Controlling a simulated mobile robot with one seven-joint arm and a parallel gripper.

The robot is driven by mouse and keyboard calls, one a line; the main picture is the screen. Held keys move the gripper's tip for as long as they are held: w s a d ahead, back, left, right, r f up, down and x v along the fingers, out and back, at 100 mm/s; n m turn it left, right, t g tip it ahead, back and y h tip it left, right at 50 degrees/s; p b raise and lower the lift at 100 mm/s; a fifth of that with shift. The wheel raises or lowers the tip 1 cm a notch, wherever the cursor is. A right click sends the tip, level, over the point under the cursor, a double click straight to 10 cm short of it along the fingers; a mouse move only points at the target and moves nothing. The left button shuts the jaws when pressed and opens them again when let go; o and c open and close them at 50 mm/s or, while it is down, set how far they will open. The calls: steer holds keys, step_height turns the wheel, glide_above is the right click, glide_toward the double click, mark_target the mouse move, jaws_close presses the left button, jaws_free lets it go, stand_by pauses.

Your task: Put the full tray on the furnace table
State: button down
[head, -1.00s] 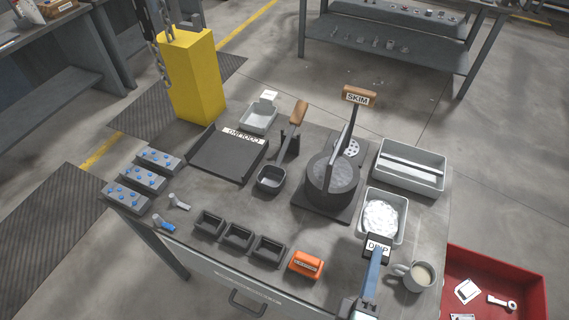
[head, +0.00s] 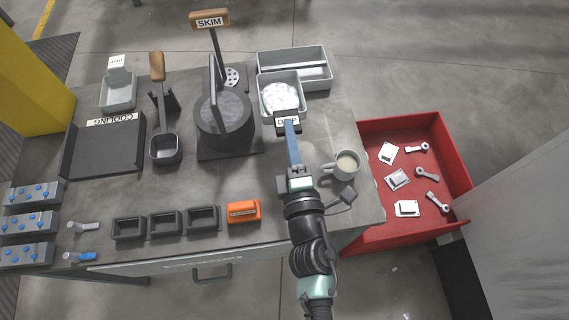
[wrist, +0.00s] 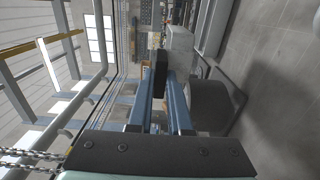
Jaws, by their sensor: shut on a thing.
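The full tray (head: 299,91) is a light grey pan heaped with shiny silvery metal. It is at the right back of the workbench (head: 255,164), just in front of a longer grey tray. A label plate, apparently reading DRIP or DROP, is at its near edge. My gripper (head: 289,131) reaches from the front and is shut on that near-edge plate. In the wrist view the blue fingers (wrist: 160,92) close around a dark piece, with a pale shape beyond. I cannot tell whether the tray rests on the bench or hangs slightly above it. I cannot identify the furnace table.
A grey mug (head: 339,174) stands close right of my gripper. The melting pot (head: 224,132) with a SKIM tool is to the left. An orange block (head: 243,212) and several dark moulds (head: 165,224) line the front edge. A red bin (head: 430,133) stands right of the bench.

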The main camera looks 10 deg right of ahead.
step_height(320, 180, down, 12)
steer(key=b, duration=0.4)
steer(key=shift+f, duration=0.1)
steer(key=shift+f+b, duration=0.15)
steer(key=shift+b, duration=0.25)
steer(key=c, duration=0.8)
jaws_free()
steer(key=shift+c, duration=0.2)
